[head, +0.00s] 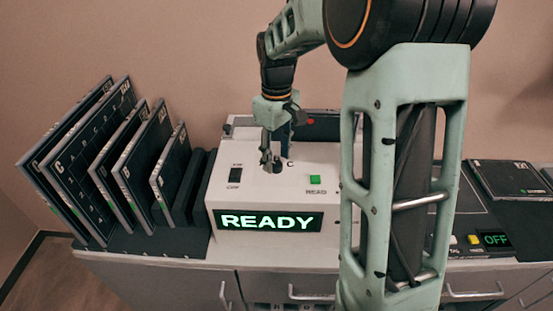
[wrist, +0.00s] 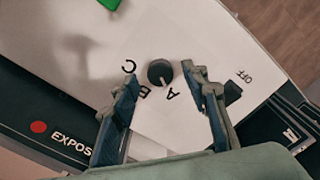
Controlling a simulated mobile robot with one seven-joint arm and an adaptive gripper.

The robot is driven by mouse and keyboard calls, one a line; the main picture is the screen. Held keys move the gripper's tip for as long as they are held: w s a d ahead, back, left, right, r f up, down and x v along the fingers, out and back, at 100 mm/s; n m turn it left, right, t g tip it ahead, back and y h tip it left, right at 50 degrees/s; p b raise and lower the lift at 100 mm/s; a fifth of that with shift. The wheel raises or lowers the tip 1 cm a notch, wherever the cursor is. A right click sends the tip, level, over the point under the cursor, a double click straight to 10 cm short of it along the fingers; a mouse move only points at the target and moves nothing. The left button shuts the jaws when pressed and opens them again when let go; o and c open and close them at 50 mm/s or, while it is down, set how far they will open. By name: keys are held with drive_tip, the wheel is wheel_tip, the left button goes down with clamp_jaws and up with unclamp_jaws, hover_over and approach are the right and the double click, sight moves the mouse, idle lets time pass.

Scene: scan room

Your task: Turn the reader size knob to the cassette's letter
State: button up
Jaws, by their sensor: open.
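The reader (head: 220,195) is a white box with a lit READY display (head: 268,221). Its black round size knob (wrist: 159,72) has a pale pointer mark that appears to face the letter A (wrist: 171,95). Letters B (wrist: 143,92) and C (wrist: 129,67) stand beside it. My gripper (head: 277,160) is open above the reader top; in the wrist view its fingers (wrist: 163,82) lie either side of the knob, apart from it. Lettered dark cassettes (head: 80,155) stand in the rack at left. Which cassette the task means I cannot tell.
The reader top also has a black rocker switch (head: 235,175) and a green READ button (head: 315,179). A dark panel marked EXPOS with a red dot (wrist: 38,127) lies behind the reader. At right, a flat dark cassette (head: 510,178) lies near an OFF display (head: 496,239).

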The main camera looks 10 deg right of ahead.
sight(276, 164)
wheel_tip(276, 164, up, 10)
drive_tip(key=shift+r, duration=0.25)
idle(0.3)
